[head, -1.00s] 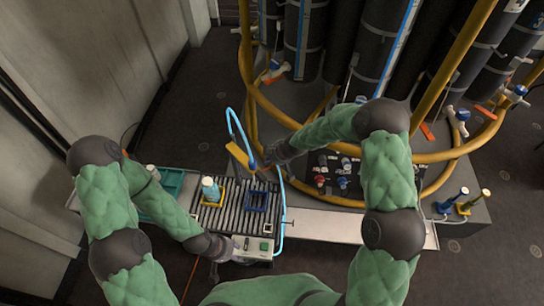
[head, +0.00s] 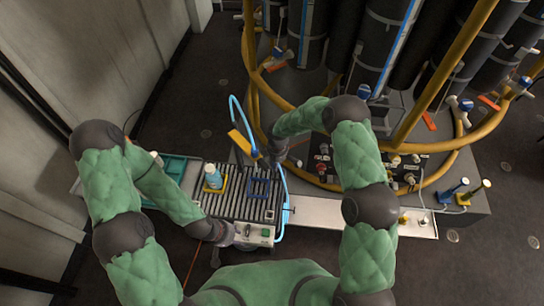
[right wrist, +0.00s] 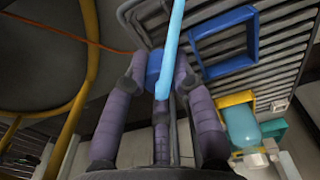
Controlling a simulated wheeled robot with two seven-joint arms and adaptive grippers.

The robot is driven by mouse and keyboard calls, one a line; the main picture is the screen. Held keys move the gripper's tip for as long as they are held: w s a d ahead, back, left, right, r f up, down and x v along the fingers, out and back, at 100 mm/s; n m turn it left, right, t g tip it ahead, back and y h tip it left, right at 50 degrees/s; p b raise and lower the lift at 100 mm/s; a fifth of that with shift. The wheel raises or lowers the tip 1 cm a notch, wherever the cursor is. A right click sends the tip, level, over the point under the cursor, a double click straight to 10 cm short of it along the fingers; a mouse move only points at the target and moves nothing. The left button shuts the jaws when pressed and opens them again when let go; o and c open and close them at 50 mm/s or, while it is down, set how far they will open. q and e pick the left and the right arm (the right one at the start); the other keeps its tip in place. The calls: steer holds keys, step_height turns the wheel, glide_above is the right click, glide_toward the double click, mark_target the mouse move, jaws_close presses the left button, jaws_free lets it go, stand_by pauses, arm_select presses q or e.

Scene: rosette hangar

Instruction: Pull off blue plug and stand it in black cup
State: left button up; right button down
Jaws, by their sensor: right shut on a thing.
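My right gripper (right wrist: 160,75) is shut on a blue plug (right wrist: 153,66) in the right wrist view; a light-blue hose (right wrist: 174,40) crosses close in front of it. In the head view the right gripper (head: 270,158) is above the conveyor's back edge, near the curved hose (head: 232,108). I cannot tell whether the plug is free of its seat. My left gripper (head: 230,236) is low beside the control box; its fingers are too small and dark to read. I cannot make out a black cup for certain.
A roller conveyor (head: 232,208) carries a blue square frame (head: 269,194) and a bottle (head: 213,179) in a yellow frame. A yellow plate (head: 243,143) stands behind. Yellow pipes (head: 300,126) and dark cylinders (head: 380,60) crowd the back. A control box (head: 262,233) sits at the front.

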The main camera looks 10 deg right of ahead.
steer(key=shift+s+d+f+n, duration=0.15)
steer(key=shift+d+f+n, duration=0.15)
steer(key=shift+d, duration=0.1)
steer(key=shift+f+b, duration=1)
steer(key=shift+f, duration=0.85)
steer(key=shift+f+b, duration=0.3)
steer(key=shift+b, duration=0.15)
steer(key=shift+f+b, duration=0.5)
steer(key=shift+f, duration=0.1)
steer(key=shift+s+f, duration=0.1)
steer(key=shift+f, duration=0.05)
steer(key=shift+r+p, duration=0.9)
steer(key=shift+r, duration=1)
steer(key=shift+f, duration=0.15)
